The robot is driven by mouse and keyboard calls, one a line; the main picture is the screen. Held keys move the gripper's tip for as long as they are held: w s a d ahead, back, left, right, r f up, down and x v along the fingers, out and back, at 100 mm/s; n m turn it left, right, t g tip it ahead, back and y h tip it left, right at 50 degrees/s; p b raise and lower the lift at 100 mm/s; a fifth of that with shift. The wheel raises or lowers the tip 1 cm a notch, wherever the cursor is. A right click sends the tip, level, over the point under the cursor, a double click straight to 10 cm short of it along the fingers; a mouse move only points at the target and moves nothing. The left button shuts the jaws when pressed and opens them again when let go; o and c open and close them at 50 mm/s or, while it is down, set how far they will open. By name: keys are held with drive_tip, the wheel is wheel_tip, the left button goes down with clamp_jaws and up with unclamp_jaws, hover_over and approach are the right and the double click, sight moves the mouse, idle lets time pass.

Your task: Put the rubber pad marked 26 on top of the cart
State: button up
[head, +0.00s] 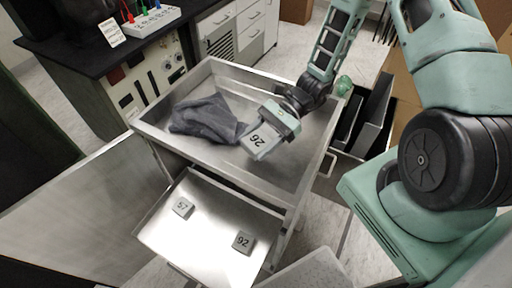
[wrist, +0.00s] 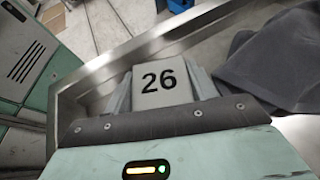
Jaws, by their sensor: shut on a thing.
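The rubber pad marked 26 (head: 258,142) is a light grey square held in my gripper (head: 262,148). In the wrist view the pad (wrist: 162,84) sits between the two fingers of my gripper (wrist: 162,90), with its number facing the camera. My gripper is shut on it. The cart (head: 146,125) is a metal cart with a raised rim around its top. The pad is over the cart's top tray, right of the cloth. I cannot tell whether the pad touches the tray surface.
A dark grey cloth (head: 207,117) lies crumpled on the cart top; it also shows in the wrist view (wrist: 270,62). An open drawer below holds a pad marked 57 (head: 183,208) and a pad marked 92 (head: 243,242). A black-topped bench (head: 160,45) stands behind. The tray's near right part is clear.

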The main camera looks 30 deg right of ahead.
sight(257, 152)
drive_tip(key=shift+f, duration=2.1)
drive_tip(key=o, duration=1)
drive_tip(key=shift+f, duration=0.1)
